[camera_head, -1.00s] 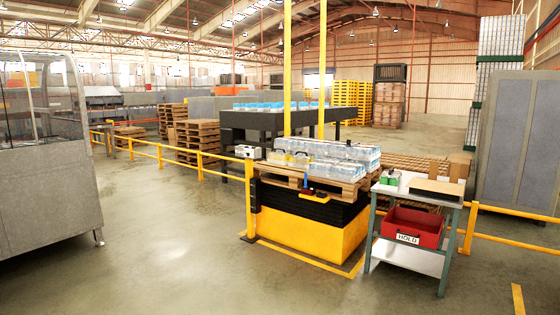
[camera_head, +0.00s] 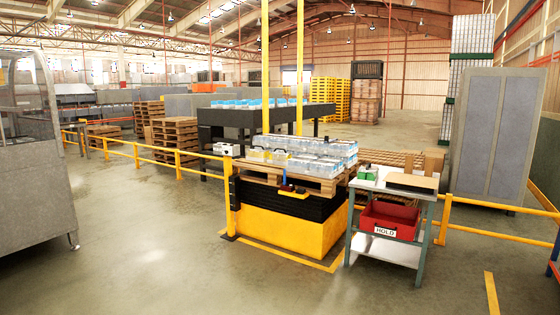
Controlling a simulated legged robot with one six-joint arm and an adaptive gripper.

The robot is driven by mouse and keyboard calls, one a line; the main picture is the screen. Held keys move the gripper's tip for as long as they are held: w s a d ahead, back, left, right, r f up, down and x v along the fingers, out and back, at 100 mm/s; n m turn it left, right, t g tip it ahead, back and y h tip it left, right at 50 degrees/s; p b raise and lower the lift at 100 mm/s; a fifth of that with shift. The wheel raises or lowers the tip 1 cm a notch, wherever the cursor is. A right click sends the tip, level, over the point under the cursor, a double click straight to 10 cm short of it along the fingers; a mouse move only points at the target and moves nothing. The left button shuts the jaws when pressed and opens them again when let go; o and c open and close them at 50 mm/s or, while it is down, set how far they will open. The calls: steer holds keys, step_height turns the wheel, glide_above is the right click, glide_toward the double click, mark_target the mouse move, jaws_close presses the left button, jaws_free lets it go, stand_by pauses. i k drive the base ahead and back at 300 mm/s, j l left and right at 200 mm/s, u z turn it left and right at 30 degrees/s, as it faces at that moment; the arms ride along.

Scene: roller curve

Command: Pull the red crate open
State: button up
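The red crate (camera_head: 389,215) sits under the top of a small work table, above its lower shelf. Its front carries a white label reading HOLD (camera_head: 385,231). The work table (camera_head: 424,199) has a pale top and grey-green legs, and stands right of centre, some distance ahead of me. My gripper and arm do not show in this view.
A yellow-and-black lift (camera_head: 290,228) bearing a pallet of bottle packs stands just left of the table. Yellow rails (camera_head: 495,233) run behind and to both sides. A grey machine (camera_head: 35,170) is at far left. The concrete floor in front is open.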

mark_target(399, 222)
steer(key=i+l+z, duration=0.3)
steer(key=i, duration=0.55)
steer(key=i+z, duration=0.25)
steer(key=i, duration=1.35)
steer(key=i+j+z, duration=0.1)
steer(key=i, duration=0.7)
steer(key=i+z, duration=0.2)
steer(key=i, duration=0.25)
steer(key=i+j+z, duration=0.2)
steer(key=i, duration=0.25)
steer(key=i+j+z, duration=0.2)
steer(key=i, duration=0.55)
